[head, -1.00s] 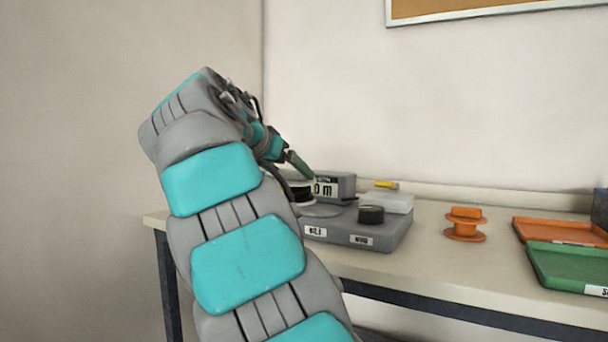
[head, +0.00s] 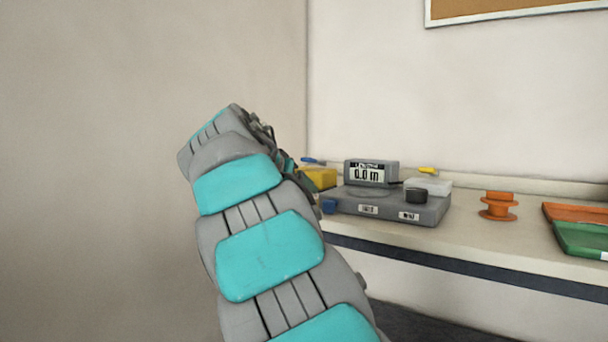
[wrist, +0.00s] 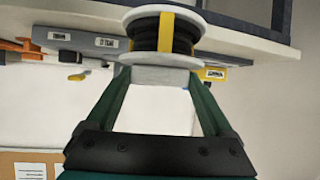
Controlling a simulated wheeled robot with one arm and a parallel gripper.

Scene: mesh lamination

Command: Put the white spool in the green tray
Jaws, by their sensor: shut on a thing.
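The white spool (wrist: 160,80) has pale flanges, a dark winding and a yellow band. It shows in the wrist view between the two green fingers of my gripper (wrist: 160,90), which is shut on it. In the head view my arm hides the spool and most of the gripper, near the left end of the bench. The green tray (head: 583,240) lies at the right edge of the head view, partly cut off and far to the right of my gripper.
A grey measuring machine (head: 385,205) with a display reading 0.0 m (head: 368,173) stands beside my arm.

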